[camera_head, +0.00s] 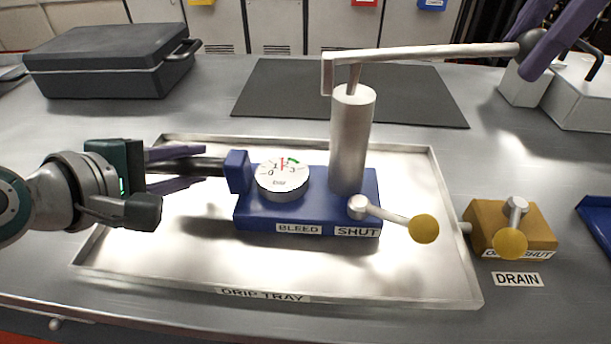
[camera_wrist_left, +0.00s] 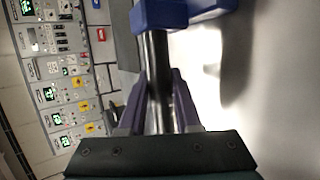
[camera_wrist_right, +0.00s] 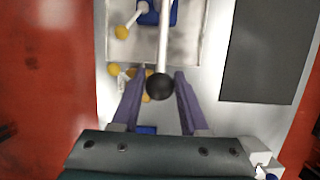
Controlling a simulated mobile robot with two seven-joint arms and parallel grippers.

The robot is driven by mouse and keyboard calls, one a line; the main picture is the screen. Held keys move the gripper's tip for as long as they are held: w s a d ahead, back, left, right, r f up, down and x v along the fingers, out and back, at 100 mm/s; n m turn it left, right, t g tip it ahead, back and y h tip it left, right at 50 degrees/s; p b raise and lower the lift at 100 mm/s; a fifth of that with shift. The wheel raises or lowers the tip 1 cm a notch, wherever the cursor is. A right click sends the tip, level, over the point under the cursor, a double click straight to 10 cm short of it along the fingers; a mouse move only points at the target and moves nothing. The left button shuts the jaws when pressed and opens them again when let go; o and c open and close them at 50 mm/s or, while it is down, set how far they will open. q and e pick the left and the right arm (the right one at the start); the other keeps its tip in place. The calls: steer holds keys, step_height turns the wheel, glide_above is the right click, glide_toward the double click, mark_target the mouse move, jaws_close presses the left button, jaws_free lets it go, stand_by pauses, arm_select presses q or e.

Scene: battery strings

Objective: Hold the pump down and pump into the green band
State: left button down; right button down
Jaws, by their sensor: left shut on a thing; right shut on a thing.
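The blue pump base (camera_head: 310,213) sits in the drip tray, with a silver upright cylinder (camera_head: 350,140) and a round white gauge (camera_head: 282,178). The gauge has a green band at its upper right and a red mark near the top; the exact reading is too small to tell. My left gripper (camera_head: 205,168) is shut on the dark bar (camera_wrist_left: 157,75) at the base's left side. The pump lever (camera_head: 430,51) is raised, roughly level, reaching right to a black knob (camera_wrist_right: 159,86). My right gripper (camera_head: 537,46) is shut on this knob. The bleed lever's yellow knob (camera_head: 424,229) points right, near SHUT.
The drip tray (camera_head: 130,275) has a low rim. A yellow drain valve (camera_head: 545,240) stands right of it. A dark mat (camera_head: 420,105) lies behind the pump, a dark case (camera_head: 110,65) at back left. A white block (camera_head: 525,85) stands below my right gripper.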

arm_select(q)
steer(key=shift+s+f, duration=0.2)
steer(key=shift+f, duration=0.15)
arm_select(e)
steer(key=shift+r, duration=0.2)
